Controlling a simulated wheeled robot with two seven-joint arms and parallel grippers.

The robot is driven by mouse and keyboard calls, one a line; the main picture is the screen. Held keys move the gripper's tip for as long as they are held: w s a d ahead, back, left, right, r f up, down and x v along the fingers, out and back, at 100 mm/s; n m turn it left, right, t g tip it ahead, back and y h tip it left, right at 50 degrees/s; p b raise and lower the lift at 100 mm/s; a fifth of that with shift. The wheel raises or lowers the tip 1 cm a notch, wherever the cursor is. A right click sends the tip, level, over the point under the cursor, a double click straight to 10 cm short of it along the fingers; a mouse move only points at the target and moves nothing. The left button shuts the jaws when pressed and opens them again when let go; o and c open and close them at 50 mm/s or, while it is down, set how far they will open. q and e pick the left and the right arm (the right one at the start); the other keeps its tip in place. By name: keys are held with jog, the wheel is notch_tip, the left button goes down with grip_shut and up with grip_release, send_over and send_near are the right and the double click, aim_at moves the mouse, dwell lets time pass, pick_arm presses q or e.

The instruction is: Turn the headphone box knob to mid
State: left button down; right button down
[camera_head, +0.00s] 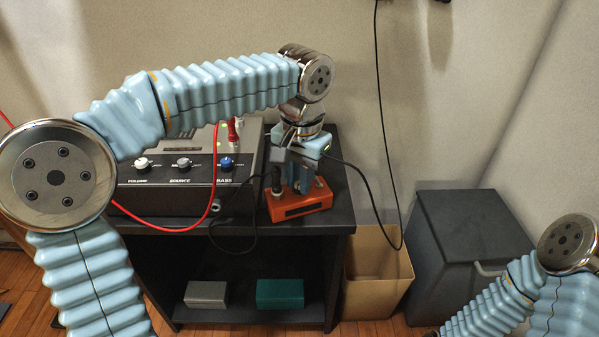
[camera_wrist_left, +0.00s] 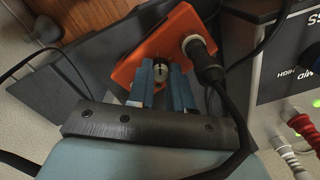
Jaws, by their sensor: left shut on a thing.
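The headphone box (camera_head: 302,208) is the small orange box near the front right of the dark table top. It also shows in the left wrist view (camera_wrist_left: 182,28), with a black plug and cable (camera_wrist_left: 208,62) in it beside the knob. The dark knob (camera_wrist_left: 159,68) with a pale mark sits between the blue fingers of my left gripper (camera_wrist_left: 163,82), which are shut on it. In the head view my left gripper (camera_head: 303,186) comes down onto the box from above and hides the knob. The exact setting of the mark is hard to read. My right gripper is out of view.
A grey amplifier panel (camera_head: 170,197) with several knobs and red and white plugs stands left of the box. A black cable runs off the table's right side. A tan bin (camera_head: 378,285) and a dark cabinet (camera_head: 470,225) stand to the right. Two small boxes lie on the lower shelf.

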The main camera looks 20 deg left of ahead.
pick_arm(q)
jog(key=shift+r+m+p, duration=0.2)
jog(key=shift+m+p, duration=0.4)
jog(key=shift+m, duration=0.2)
jog(key=m+p, duration=0.1)
jog(key=m, duration=0.1)
jog(key=shift+m+p, duration=0.4)
jog(key=m+p, duration=0.2)
jog(key=m, duration=0.1)
jog(key=shift+f+m+p, duration=0.15)
jog(key=shift+m+p, duration=0.4)
jog(key=shift+m, duration=0.65)
jog(key=c, duration=1.3)
grip_release()
